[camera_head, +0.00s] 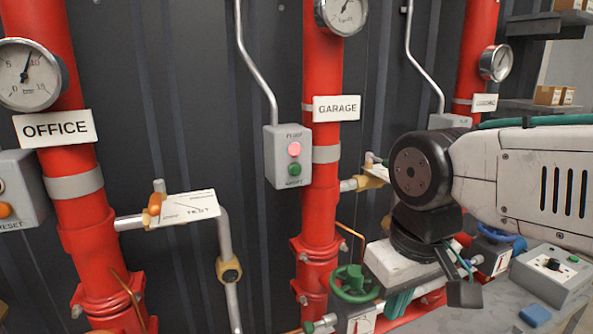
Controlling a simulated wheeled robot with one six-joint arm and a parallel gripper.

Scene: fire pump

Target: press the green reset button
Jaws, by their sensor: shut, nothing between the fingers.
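A grey wall box (270,157) is mounted at the left of the middle red pipe, near the GARAGE sign. It carries a lit pinkish-red lamp (294,149) above a round green button (294,170). The lettering under the green button is too small to read surely. My gripper (398,303) hangs below my wrist at the lower right, well right of and below the box. It points down, is shut and holds nothing. It is apart from the green button, which is in plain view.
A green handwheel valve (353,284) stands just left of my gripper. A TEST plate (188,208) and a bent grey pipe are at lower left. A second box (18,195) with an orange button is at far left. A control box (551,272) and blue block (535,315) lie at right.

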